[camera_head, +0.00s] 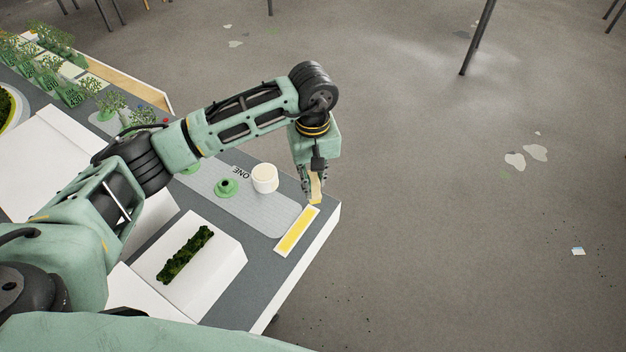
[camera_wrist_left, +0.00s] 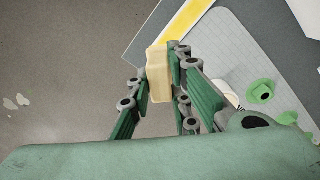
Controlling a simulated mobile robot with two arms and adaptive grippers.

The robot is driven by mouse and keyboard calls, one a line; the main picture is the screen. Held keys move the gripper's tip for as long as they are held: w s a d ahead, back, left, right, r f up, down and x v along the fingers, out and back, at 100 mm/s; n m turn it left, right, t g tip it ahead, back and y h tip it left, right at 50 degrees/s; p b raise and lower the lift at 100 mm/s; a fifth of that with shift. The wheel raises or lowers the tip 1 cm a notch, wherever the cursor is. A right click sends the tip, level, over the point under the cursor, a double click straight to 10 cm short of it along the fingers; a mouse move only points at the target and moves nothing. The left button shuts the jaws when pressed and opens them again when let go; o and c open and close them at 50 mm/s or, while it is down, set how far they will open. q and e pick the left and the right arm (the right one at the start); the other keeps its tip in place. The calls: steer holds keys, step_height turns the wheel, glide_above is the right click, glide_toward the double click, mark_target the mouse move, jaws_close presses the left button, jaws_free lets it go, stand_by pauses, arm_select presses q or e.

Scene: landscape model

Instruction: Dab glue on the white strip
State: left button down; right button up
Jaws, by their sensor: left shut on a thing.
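The white strip (camera_head: 297,231) lies flat near the right end of the grey table. Its middle is covered by a long yellow band, with white showing along the edges. It also shows at the top of the left wrist view (camera_wrist_left: 183,27). My left gripper (camera_head: 313,190) points down over the table's corner, at the strip's far end. It is shut on a pale cream block-like piece (camera_wrist_left: 158,75), whose lower end is close to the strip's end. I cannot tell whether they touch. My right gripper is not in view.
A white cylinder (camera_head: 265,178) and a green ring-shaped piece (camera_head: 225,187) stand on the light grey plate beside the strip. A white block with a dark green hedge (camera_head: 185,254) is nearer. Small model trees (camera_head: 50,62) stand far left. Open floor lies right of the table.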

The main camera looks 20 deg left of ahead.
arm_select(q)
steer(key=shift+r+p, duration=0.3)
steer(key=shift+r, duration=0.95)
